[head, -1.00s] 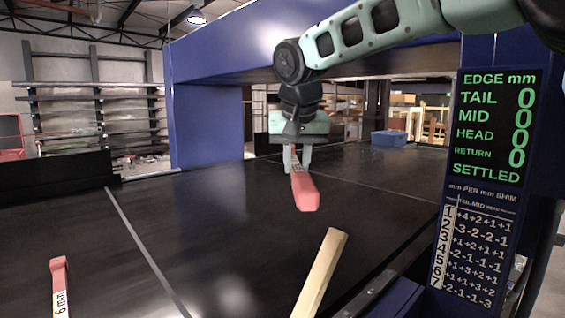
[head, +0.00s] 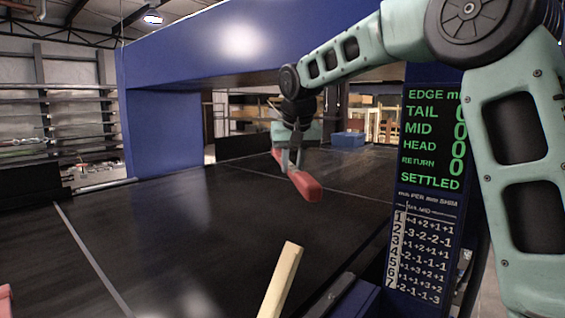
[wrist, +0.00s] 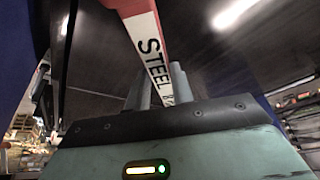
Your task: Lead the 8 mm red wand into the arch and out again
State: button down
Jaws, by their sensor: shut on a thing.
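My gripper (head: 291,163) is shut on the red wand (head: 306,186) and holds it above the black belt, in front of the blue arch's opening. The wand slants, its near thick end toward the lower right and its other end behind my fingers.
A panel on the right post (head: 432,140) reads TAIL, MID, HEAD and RETURN with zeros and SETTLED; my arm covers its edge. A pale yellow bar (head: 281,280) rises at the front. A red piece (head: 4,302) shows at the left edge. The belt's middle (head: 190,240) is clear.

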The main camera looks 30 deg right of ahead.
jog(key=w+d+p, duration=0.1)
jog(key=w+d, duration=0.1)
jog(key=d, duration=0.2)
jog(key=s+a+b, duration=0.1)
jog(key=s+a, duration=0.4)
jog(key=a, duration=0.7)
jog(key=s+a+b, duration=0.1)
jog(key=s+a, duration=0.4)
jog(key=a, duration=0.8)
jog(key=s+a+b, duration=0.1)
jog(key=s+a, duration=0.4)
jog(key=a, duration=0.7)
jog(key=shift+s+a, duration=0.25)
jog(key=shift+s, duration=0.1)
jog(key=shift+s, duration=0.1)
